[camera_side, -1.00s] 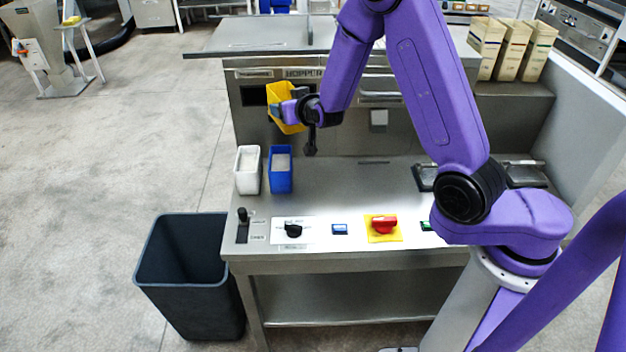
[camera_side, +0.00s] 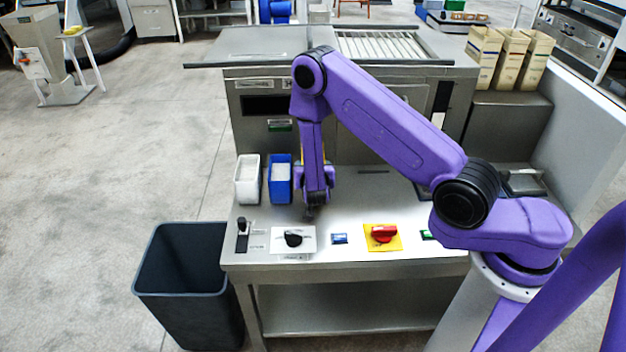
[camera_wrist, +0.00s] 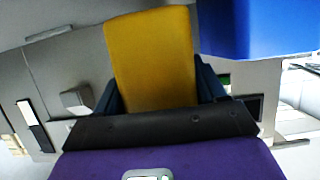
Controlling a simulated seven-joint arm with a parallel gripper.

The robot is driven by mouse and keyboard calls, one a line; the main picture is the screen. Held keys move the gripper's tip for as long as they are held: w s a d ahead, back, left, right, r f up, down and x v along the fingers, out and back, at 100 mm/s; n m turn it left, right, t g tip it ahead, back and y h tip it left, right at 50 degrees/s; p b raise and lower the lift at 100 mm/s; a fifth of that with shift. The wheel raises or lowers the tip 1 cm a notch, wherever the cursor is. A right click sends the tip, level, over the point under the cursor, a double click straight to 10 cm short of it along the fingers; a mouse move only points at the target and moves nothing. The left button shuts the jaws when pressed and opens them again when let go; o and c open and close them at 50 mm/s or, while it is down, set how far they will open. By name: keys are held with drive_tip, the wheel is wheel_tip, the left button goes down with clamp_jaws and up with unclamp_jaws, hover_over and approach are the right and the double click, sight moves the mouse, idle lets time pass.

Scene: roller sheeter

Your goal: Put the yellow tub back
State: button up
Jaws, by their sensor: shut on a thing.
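The yellow tub (camera_wrist: 152,60) is held in my gripper, with dark fingers on both sides of it in the wrist view (camera_wrist: 158,90). In the side view my gripper (camera_side: 316,182) is low over the steel bench, just right of the blue tub (camera_side: 280,182). There my arm hides nearly all of the yellow tub, so I cannot tell whether it touches the bench. The blue tub also shows close beside it in the wrist view (camera_wrist: 268,25). The white tub (camera_side: 247,182) stands left of the blue one. Both hold pale material.
A black knob (camera_side: 293,238), a blue button (camera_side: 339,239) and a red switch (camera_side: 384,233) lie along the bench front. A dark bin (camera_side: 190,285) stands on the floor at left. The hopper machine (camera_side: 265,125) rises behind. Cartons (camera_side: 505,58) stand at back right.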

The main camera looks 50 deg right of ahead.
drive_tip(key=shift+f, duration=1.95)
drive_tip(key=shift+f, duration=0.15)
drive_tip(key=o, duration=1)
